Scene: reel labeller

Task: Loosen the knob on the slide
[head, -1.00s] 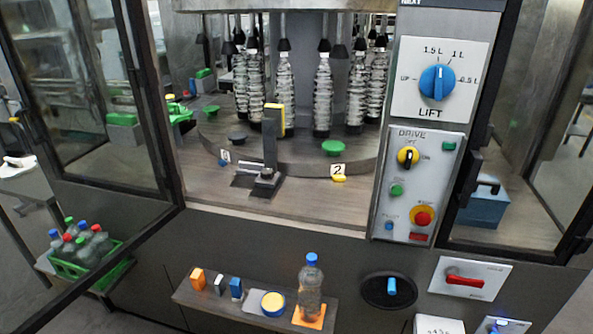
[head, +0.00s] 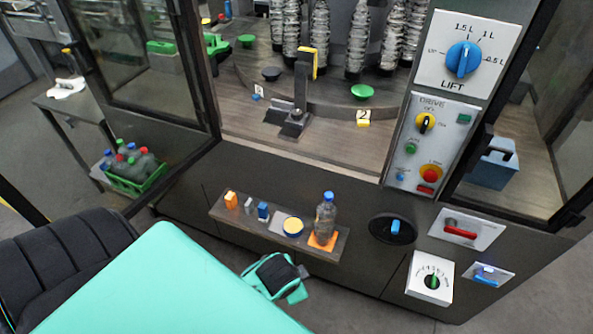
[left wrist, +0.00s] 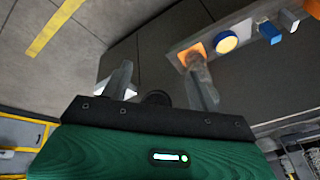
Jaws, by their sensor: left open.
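The slide (head: 290,127) is a dark metal piece on the machine's wooden deck, inside the open front. It carries an upright dark post (head: 301,82) with a yellow pad (head: 314,62) on top. A small dark knob (head: 297,115) seems to sit at the post's foot; its details are too small to tell. My left arm comes in from the bottom left in the head view, its hand low in front of the shelf, well below and apart from the slide. In the left wrist view my left gripper (left wrist: 160,85) is open, with nothing between its fingers. My right gripper is not in view.
Below the deck, a shelf (head: 229,217) holds small blocks, a yellow-topped round tin (head: 293,226) and a blue-capped bottle (head: 325,218). A control panel (head: 422,155) rises at right.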

